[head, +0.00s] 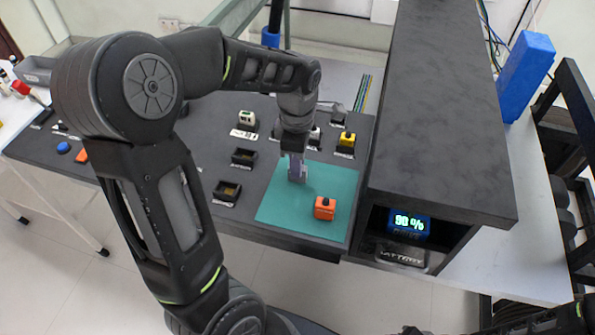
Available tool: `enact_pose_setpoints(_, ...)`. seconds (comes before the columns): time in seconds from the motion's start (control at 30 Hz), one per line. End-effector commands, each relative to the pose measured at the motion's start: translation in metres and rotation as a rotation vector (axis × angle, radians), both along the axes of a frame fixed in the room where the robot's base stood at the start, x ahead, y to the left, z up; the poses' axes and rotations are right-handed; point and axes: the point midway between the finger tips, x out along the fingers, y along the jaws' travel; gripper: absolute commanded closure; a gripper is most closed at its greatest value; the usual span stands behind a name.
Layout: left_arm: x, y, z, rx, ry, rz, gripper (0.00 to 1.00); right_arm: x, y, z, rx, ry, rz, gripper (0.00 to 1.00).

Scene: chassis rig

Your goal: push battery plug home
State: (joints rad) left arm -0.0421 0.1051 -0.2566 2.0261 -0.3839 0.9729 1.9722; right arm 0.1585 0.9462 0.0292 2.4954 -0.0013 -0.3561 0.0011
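An orange block (325,208) with a small dark spot on top sits on the green mat (275,212). I cannot tell whether it is the battery plug. The battery unit (402,254), labelled "BATTERY", is in an opening at the front of the dark cabinet, and its display (408,223) reads 90 %. My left gripper (297,178) points down over the mat, up and left of the orange block and apart from it. Its fingers are small and partly hidden by the wrist, so their opening is unclear. My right gripper is not clearly visible; only dark arm parts show at the bottom right.
The dark cabinet (440,110) rises right of the mat. A yellow block (346,139), a white-green block (247,118) and dark holders (227,192) stand on the dark board. A blue block (526,70) stands at the upper right. The mat's lower left is clear.

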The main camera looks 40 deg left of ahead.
Motion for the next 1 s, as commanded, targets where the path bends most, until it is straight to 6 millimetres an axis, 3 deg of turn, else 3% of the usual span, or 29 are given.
enact_pose_setpoints(0.2, 0.0, 0.0, 0.0, 0.0, 0.0, 0.0, 1.0, 0.0, 0.0, 0.0, 0.0, 0.0, 0.0, 0.66)
enact_pose_setpoints(0.73, 0.0, 0.0, 0.002, 0.0, 0.0, 0.0, 1.0, 0.0, 0.0, 0.0, 0.0, 0.0, 0.0, 0.66)
enact_pose_setpoints(0.87, 0.001, 0.0, 0.012, 0.0, -0.003, 0.0, 1.0, 0.0, 0.0, 0.0, 0.0, 0.0, 0.0, 0.66)
enact_pose_setpoints(1.0, 0.001, 0.0, 0.034, 0.001, -0.005, 0.001, 1.0, 0.0, 0.0, -0.001, 0.0, 0.0, 0.0, 0.66)
